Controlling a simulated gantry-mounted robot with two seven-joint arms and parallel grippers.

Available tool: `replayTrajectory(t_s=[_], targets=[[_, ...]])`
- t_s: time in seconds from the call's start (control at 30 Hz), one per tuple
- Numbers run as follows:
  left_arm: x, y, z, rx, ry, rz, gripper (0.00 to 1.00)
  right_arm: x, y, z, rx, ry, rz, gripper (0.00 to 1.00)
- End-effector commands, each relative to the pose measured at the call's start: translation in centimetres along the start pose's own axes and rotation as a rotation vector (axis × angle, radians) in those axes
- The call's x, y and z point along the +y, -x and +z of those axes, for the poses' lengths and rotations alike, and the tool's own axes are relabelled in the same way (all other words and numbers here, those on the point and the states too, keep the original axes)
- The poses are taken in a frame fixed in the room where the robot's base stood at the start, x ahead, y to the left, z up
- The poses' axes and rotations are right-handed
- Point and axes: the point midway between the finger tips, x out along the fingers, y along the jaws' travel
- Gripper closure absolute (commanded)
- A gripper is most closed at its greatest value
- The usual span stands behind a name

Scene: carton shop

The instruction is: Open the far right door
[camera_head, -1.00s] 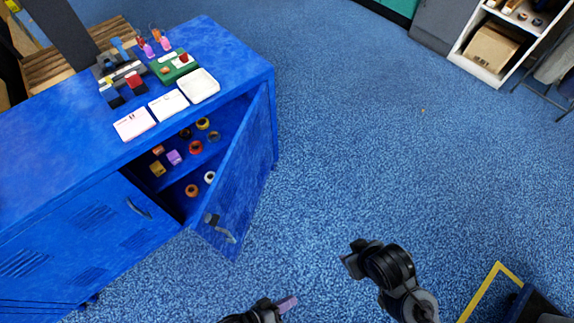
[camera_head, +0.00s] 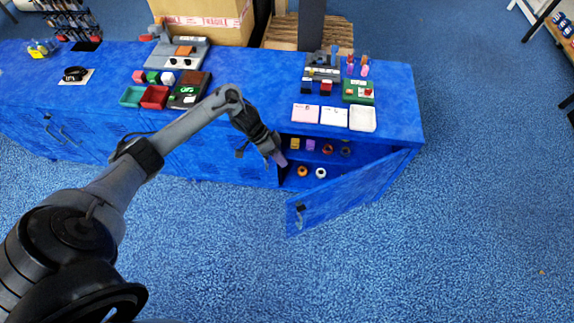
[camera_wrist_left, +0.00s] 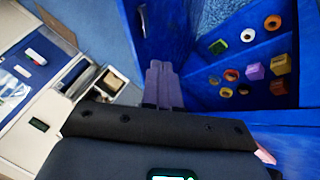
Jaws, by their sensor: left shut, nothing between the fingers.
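The far right door (camera_head: 345,195) of the blue cabinet stands partly open, swung out from its right edge. Its dark handle (camera_head: 300,209) is near the free edge. In the left wrist view the blue door (camera_wrist_left: 160,28) is at the top, beyond the fingers. My left gripper (camera_head: 279,158) is shut and empty, at the left side of the door opening, apart from the handle. Its fingers (camera_wrist_left: 162,70) lie together in the left wrist view. My right gripper is not in view.
Inside the cabinet are shelves with rolls of tape (camera_head: 321,173) and small boxes (camera_head: 311,145). The blue cabinet top (camera_head: 240,75) carries trays, cards and tools. The blue floor (camera_head: 470,230) in front of the door is clear.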

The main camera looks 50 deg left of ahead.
Motion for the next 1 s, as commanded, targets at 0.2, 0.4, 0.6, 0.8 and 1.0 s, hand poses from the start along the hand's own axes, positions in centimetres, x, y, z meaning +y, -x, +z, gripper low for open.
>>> replayTrajectory(t_s=[0.2, 0.4, 0.6, 0.8, 1.0], targets=[[0.1, -3.8, 0.0, 0.0, 0.001, 0.004, 1.0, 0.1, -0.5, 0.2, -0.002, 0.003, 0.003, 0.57], [0.1, -7.6, 0.1, -0.001, 0.001, 0.004, 1.0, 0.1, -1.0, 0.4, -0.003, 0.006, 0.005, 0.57], [1.6, -9.5, 0.0, -0.001, -0.002, 0.003, 1.0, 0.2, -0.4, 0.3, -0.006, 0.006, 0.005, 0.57], [3.1, -10.4, 0.1, -0.002, -0.001, 0.002, 1.0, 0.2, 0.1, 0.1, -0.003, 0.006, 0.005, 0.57], [3.6, -10.8, 0.1, 0.0, 0.0, 0.001, 1.0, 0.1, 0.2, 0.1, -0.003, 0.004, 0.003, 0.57]])
